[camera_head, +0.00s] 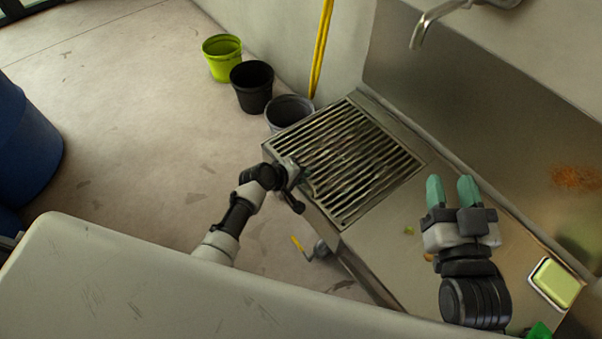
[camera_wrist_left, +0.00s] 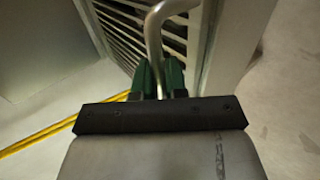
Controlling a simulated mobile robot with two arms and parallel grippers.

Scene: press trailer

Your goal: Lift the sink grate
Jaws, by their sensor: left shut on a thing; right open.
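The sink grate (camera_head: 362,158) is a square metal grid of parallel bars at the left end of the steel counter. My left gripper (camera_head: 301,178) is at the grate's near left edge. In the left wrist view my left gripper's green fingers (camera_wrist_left: 160,78) are shut on a curved metal handle (camera_wrist_left: 154,32) beside the grate's bars (camera_wrist_left: 120,28). The grate looks about level with the counter; I cannot tell whether it is raised. My right gripper (camera_head: 453,186) is open and empty above the counter, right of the grate.
The steel counter (camera_head: 392,240) has a faucet (camera_head: 425,30) above it and a green sponge in a tray (camera_head: 556,283) at right. Lime (camera_head: 222,62), black (camera_head: 252,90) and grey (camera_head: 287,108) buckets and a yellow pole (camera_head: 321,50) stand behind.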

